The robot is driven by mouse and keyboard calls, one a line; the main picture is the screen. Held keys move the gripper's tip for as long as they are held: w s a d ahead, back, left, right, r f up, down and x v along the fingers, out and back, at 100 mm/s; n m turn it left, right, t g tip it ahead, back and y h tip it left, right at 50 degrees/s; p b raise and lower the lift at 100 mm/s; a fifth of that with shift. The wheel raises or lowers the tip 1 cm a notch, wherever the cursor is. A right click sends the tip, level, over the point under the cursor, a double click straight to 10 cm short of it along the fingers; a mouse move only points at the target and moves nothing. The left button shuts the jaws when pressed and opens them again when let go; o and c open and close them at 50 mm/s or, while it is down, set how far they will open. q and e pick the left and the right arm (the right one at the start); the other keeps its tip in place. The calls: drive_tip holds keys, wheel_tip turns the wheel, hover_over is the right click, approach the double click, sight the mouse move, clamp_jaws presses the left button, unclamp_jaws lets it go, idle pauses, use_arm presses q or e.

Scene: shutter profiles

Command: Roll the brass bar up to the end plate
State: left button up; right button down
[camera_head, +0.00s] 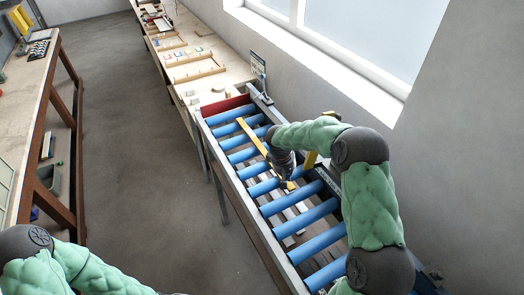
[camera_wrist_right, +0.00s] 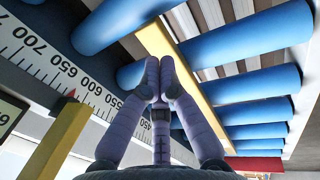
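The brass bar (camera_head: 252,138) is a long yellow bar lying lengthwise on the blue rollers of a conveyor. The red end plate (camera_head: 226,105) stands across the conveyor's far end, with a gap between it and the bar. My right gripper (camera_head: 287,184) is low over the rollers at the bar's near end. In the right wrist view its fingertips (camera_wrist_right: 160,82) are together, and the bar (camera_wrist_right: 195,90) runs beyond them toward the red plate (camera_wrist_right: 254,165). Whether the fingertips touch the bar is unclear. My left gripper is out of view; only its arm shows.
Several blue rollers (camera_head: 305,219) lie between metal side rails. A ruler scale (camera_wrist_right: 65,67) runs along one rail, with a yellow piece (camera_wrist_right: 52,145) and red pointer (camera_wrist_right: 70,95) beside it. A long wooden bench (camera_head: 205,72) stands beyond the plate. The wall and window are right.

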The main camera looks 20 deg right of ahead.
sight(291, 187)
drive_tip(key=shift+a+b+x, duration=0.15)
drive_tip(key=shift+b+x, duration=0.45)
drive_tip(key=shift+x, duration=0.1)
drive_tip(key=shift+a+b+x, duration=0.15)
drive_tip(key=shift+b+x, duration=0.4)
drive_tip(key=shift+x, duration=0.1)
idle(0.4)
drive_tip(key=shift+r+p, duration=0.3)
drive_tip(key=shift+r, duration=0.3)
drive_tip(key=shift+s, duration=0.1)
drive_tip(key=shift+s+d+b, duration=0.2)
drive_tip(key=shift+s+b, duration=0.4)
drive_tip(key=shift+s, duration=1.95)
drive_tip(key=shift+b+x, duration=0.8)
drive_tip(key=shift+x, duration=0.05)
drive_tip(key=shift+w+a, duration=0.15)
drive_tip(key=shift+w, duration=0.4)
drive_tip(key=shift+w+a, duration=0.15)
drive_tip(key=shift+w, duration=0.35)
